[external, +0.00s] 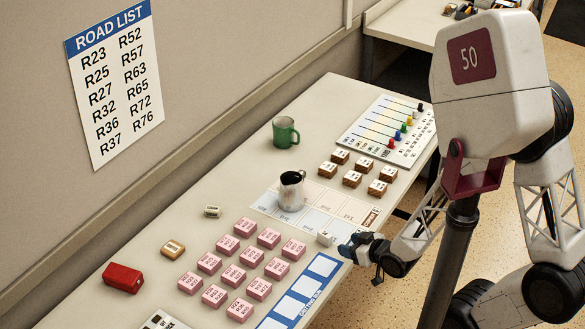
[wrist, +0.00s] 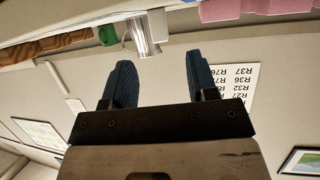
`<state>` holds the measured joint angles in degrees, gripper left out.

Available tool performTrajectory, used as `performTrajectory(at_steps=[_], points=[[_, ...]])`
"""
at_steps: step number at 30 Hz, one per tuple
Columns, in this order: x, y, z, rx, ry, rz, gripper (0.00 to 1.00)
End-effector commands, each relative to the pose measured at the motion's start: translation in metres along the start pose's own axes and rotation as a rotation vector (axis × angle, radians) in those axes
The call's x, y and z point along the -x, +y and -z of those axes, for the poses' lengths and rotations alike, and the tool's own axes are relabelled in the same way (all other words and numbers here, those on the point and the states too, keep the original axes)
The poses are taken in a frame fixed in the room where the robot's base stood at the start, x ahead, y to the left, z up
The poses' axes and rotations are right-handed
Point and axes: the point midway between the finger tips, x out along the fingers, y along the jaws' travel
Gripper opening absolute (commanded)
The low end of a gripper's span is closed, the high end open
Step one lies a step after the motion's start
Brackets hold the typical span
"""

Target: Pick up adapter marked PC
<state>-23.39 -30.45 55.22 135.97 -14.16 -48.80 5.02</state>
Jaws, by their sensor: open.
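My gripper (external: 356,246) is at the table's right edge in the external view, low over the edge. In the wrist view its two blue fingers (wrist: 159,60) are apart with nothing between them. A small white block (external: 325,239) sits just left of the fingers, apart from them as far as I can see. Several brown blocks with white tops (external: 352,179) stand in rows near the back. A tan block (external: 173,249) and a small pale block (external: 212,211) lie at the left. Their markings are too small to read, so I cannot tell which piece is marked PC.
Several pink blocks (external: 233,275) fill the front middle. A metal jug (external: 291,192) stands on the printed card, and it shows in the wrist view (wrist: 142,36). A green mug (external: 285,132), a red box (external: 123,278) and a peg board (external: 385,130) stand around. Bare table lies left of the jug.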

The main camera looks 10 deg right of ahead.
Motion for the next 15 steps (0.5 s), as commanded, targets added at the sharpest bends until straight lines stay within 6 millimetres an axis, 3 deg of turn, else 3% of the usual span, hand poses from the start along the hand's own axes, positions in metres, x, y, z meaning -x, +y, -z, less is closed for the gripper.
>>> performTrajectory(at_steps=[8,15], points=[[-0.001,0.0,0.0,0.0,-0.001,-0.001,0.53],[-0.013,0.0,0.001,0.0,-0.002,-0.001,0.53]])
